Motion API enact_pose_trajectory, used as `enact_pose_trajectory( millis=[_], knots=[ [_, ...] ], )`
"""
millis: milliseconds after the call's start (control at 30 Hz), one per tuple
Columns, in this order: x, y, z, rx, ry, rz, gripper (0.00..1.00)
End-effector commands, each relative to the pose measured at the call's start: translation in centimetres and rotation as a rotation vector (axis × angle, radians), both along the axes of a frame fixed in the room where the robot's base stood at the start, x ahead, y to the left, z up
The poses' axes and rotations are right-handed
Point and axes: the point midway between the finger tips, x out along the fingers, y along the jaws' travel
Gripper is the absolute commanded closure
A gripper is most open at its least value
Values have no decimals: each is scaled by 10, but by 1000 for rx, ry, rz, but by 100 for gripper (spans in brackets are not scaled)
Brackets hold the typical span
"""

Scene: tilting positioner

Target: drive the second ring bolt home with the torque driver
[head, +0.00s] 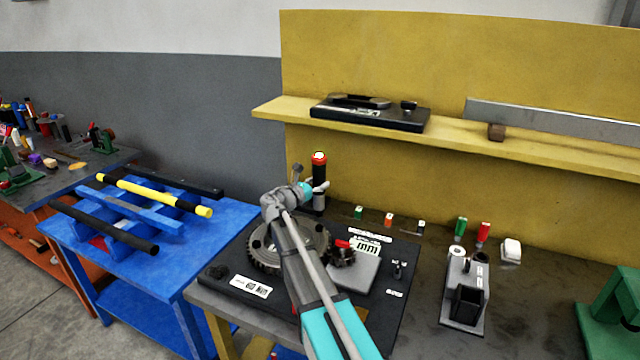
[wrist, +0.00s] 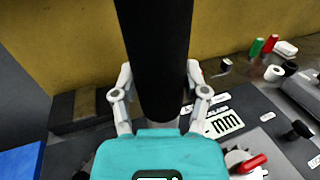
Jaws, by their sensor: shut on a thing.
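In the wrist view the driver's black body (wrist: 156,60) stands between the two fingers of my gripper (wrist: 160,95). The toothed grey ring (head: 262,262) lies on a black base plate (head: 235,288), partly behind my arm. The driver's lower tip and the ring bolts are hidden or too small to make out, so I cannot tell whether the tip touches a bolt.
A red-handled clamp (head: 343,244) and a grey block (head: 352,275) sit right of the ring. Small coloured bits (head: 389,220) line the back. A grey holder (head: 465,295) stands at right. A yellow shelf (head: 450,133) overhangs behind. A blue rack table (head: 70,250) is at left.

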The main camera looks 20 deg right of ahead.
Motion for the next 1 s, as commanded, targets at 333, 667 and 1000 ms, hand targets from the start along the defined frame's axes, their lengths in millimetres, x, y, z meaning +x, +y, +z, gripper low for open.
enact_pose_trajectory(
  millis=[333,667,1000],
  knots=[
    [0,-1,-26,-2,0,-1,100],
    [0,-1,-40,-2,0,-1,100],
    [0,-1,-42,-2,0,-2,100]
  ],
)
